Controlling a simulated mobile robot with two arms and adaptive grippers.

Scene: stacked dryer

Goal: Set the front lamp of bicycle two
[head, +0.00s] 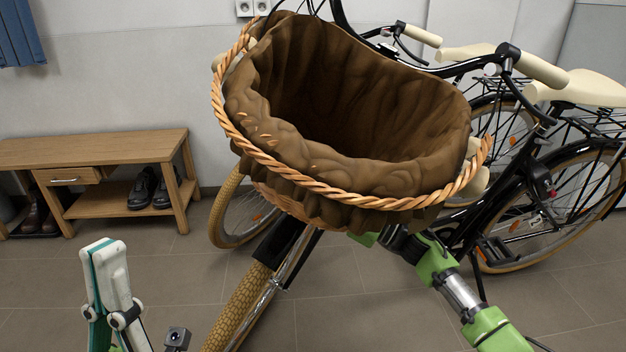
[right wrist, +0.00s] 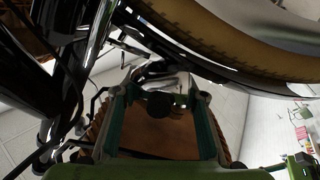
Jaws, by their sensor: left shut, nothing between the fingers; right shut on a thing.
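A black bicycle with a large wicker basket (head: 462,190) lined in brown cloth stands in front of me. Its front wheel (head: 238,312) with a tan tyre points down toward me. My left gripper (head: 104,250) is shut and empty at the lower left, apart from the bicycle. My right arm reaches in from the lower right, and its gripper is hidden under the basket in the head view. In the right wrist view my right gripper (right wrist: 162,88) is shut on a small chrome-and-black part, apparently the front lamp (right wrist: 172,84), close to the tyre (right wrist: 225,42). Its exact fit on the mount cannot be told.
Another bicycle with a cream saddle (head: 580,88) stands behind at the right. A wooden bench (head: 100,148) with black shoes (head: 150,190) stands against the left wall. The tiled floor (head: 130,255) between bench and bicycle is clear.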

